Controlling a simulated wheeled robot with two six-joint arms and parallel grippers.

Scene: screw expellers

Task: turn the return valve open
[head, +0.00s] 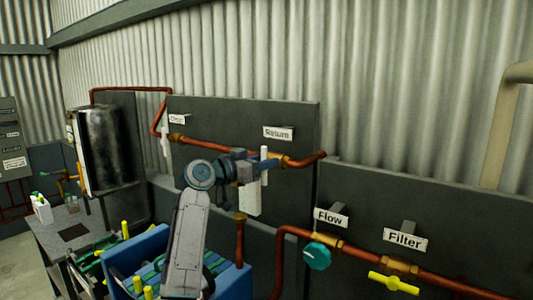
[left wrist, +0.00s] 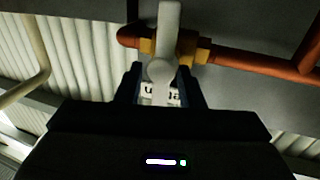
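The return valve has a white lever handle (head: 264,158) that stands upright in the head view, below the "Return" sign (head: 277,133). Its brass body (head: 280,159) sits on a copper pipe. My left gripper (head: 258,168) is at the handle. In the left wrist view, the white handle (left wrist: 168,35) runs up from a round hub (left wrist: 160,70), in front of the brass body (left wrist: 200,48). The fingers (left wrist: 160,82) stand either side of the hub with gaps, so the gripper looks open. Part of the sign shows between them. My right gripper is not in view.
A copper pipe (head: 215,146) runs left and right of the valve along a dark panel (head: 225,115). A teal "Flow" knob (head: 317,256) and a yellow "Filter" handle (head: 393,283) are lower right. A blue bin (head: 125,252) with green and yellow items stands below left.

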